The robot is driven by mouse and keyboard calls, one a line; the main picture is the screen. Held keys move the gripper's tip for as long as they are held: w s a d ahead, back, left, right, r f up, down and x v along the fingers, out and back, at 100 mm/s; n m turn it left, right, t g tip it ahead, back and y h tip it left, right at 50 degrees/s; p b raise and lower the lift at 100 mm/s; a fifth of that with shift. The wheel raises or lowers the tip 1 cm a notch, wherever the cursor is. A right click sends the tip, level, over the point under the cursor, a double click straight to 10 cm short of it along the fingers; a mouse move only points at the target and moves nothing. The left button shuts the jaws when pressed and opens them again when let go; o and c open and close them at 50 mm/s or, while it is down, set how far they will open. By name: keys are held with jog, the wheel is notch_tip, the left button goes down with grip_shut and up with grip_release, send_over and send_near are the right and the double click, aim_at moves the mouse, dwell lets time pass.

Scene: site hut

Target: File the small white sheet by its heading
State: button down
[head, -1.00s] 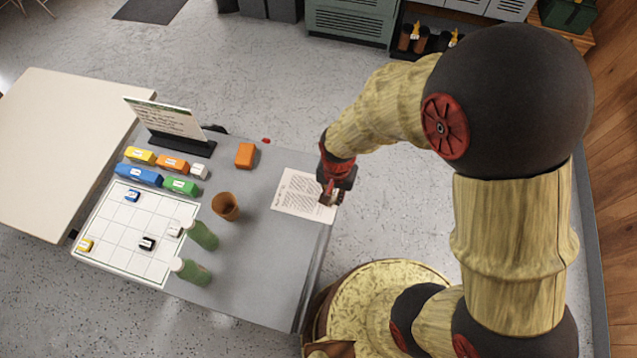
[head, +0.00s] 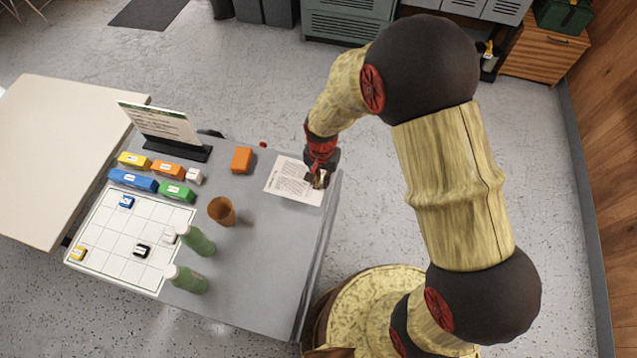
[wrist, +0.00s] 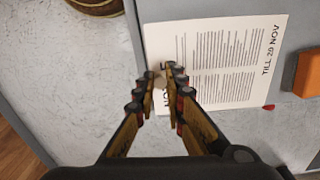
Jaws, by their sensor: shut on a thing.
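The white sheet (head: 288,182) is at the right end of the grey table, printed with dense text. My gripper (head: 319,181) is shut on the sheet's edge by the table's right side. In the wrist view my gripper's fingertips (wrist: 163,78) are close together on that edge. I cannot tell whether the sheet is lifted. A sign with writing (head: 160,122) stands in a black holder at the table's back left.
An orange block (head: 241,160) lies behind and left of the sheet. A brown cup (head: 221,211), two green bottles (head: 188,280), coloured blocks (head: 133,180) and a white grid board (head: 105,262) occupy the left. The table's front right is clear. A cream table (head: 50,150) adjoins at left.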

jog(key=w+f, duration=0.2)
jog(key=f, duration=0.1)
jog(key=shift+w+a+f+b, duration=0.25)
jog(key=shift+w+b, duration=0.1)
jog(key=shift+w, duration=0.05)
jog(key=shift+w+f+b, duration=0.15)
jog(key=shift+f+b, duration=0.05)
jog(key=shift+f, duration=0.6)
jog(key=shift+w+f+b, duration=0.15)
jog(key=shift+f, duration=0.65)
jog(key=shift+f, duration=0.1)
jog(key=shift+f, duration=0.15)
jog(key=c, duration=1.9)
grip_release()
